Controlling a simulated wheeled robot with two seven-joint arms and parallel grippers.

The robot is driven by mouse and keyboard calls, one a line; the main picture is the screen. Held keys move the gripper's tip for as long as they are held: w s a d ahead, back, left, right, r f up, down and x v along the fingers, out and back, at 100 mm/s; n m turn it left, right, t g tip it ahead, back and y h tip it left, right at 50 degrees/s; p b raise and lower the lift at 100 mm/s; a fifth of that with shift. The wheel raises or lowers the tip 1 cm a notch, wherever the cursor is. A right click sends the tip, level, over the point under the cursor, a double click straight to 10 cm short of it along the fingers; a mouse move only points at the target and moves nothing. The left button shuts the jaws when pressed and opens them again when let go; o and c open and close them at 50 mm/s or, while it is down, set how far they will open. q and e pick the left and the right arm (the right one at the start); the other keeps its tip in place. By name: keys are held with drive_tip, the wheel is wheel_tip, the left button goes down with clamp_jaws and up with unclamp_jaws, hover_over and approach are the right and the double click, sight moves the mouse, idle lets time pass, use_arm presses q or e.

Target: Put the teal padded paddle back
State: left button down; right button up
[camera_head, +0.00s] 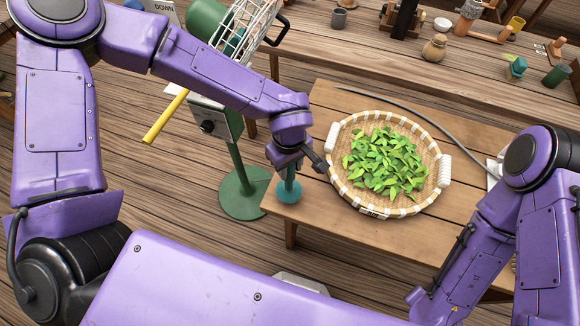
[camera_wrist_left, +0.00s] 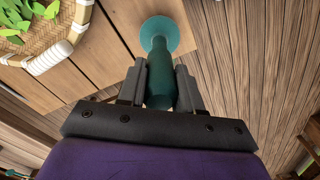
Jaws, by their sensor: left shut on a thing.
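The teal padded paddle (camera_head: 288,192) is in my left gripper (camera_head: 289,168), at the left corner of the low wooden table. In the left wrist view the fingers (camera_wrist_left: 172,95) are shut on both sides of its teal handle, and its round teal pad (camera_wrist_left: 160,31) points away from the gripper. The pad overlaps the table's edge in that view. I cannot tell whether it touches the table. My right arm comes in at the right of the head view, but its gripper is out of sight.
A round woven basket (camera_head: 431,138) of green leaves stands on the low table (camera_head: 312,222), right of my left gripper. A green stand (camera_head: 240,190) with a wire drum (camera_head: 243,25) and yellow handle (camera_head: 165,117) is to the left. A bench (camera_head: 350,58) with jars is behind.

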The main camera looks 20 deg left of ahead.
use_arm(q)
drive_tip(key=shift+f, duration=0.85)
drive_tip(key=shift+f, duration=0.1)
drive_tip(key=c, duration=0.8)
unclamp_jaws()
drive_tip(key=shift+f, duration=0.1)
drive_tip(key=shift+o, duration=0.2)
